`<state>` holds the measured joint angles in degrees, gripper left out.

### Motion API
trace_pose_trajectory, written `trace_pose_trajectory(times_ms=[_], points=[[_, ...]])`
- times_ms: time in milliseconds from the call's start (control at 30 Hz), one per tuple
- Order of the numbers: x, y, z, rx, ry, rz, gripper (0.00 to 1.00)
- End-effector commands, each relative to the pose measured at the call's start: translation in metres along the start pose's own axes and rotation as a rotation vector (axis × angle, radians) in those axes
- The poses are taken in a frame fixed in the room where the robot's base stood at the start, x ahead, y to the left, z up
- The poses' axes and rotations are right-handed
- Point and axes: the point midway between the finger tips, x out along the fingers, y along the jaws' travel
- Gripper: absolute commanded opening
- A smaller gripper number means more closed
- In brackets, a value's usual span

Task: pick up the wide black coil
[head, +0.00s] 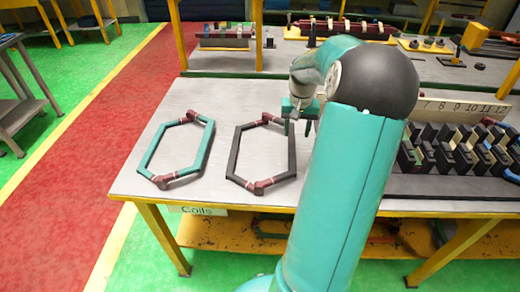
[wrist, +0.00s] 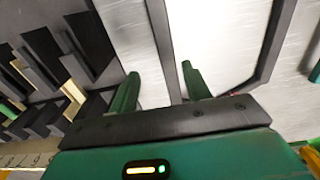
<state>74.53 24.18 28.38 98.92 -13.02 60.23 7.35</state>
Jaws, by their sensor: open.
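The wide black coil (head: 233,152) is a hexagonal ring with dark red ends, lying flat on the grey table. My gripper (head: 300,112) is above the table at the coil's right side, partly hidden by my arm in the head view. In the wrist view, my gripper (wrist: 158,84) has its two green fingers apart with nothing clamped between them. One long side of the black coil (wrist: 161,35) runs between the fingers in that view. I cannot tell how far the fingertips are above it. The coil's other long side shows at the right.
A teal coil (head: 203,151) lies to the left of the black one. A stator rack with dark slots (head: 455,150) and a numbered strip (head: 455,108) stand at the right. A tool bench (head: 230,62) is behind. The table's front-left corner is clear.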

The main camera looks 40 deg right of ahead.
Motion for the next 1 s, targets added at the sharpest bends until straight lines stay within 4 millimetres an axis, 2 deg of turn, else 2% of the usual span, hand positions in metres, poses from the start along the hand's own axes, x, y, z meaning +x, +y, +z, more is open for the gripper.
trace_pose_trajectory(times_ms=[100, 367, 600, 700, 900, 933, 1000], points=[[0.021, -0.002, 0.001, -0.003, -0.003, -0.001, 0.48], [0.042, -0.007, 0.001, -0.006, 0.000, -0.002, 0.48], [0.077, -0.015, 0.001, -0.006, -0.001, -0.002, 0.48], [0.084, -0.015, 0.001, -0.008, 0.000, -0.002, 0.48], [0.085, -0.015, 0.001, -0.007, 0.001, -0.001, 0.48], [0.085, -0.015, 0.001, -0.007, 0.001, -0.001, 0.46], [0.085, -0.015, 0.001, -0.007, 0.001, -0.001, 0.32]])
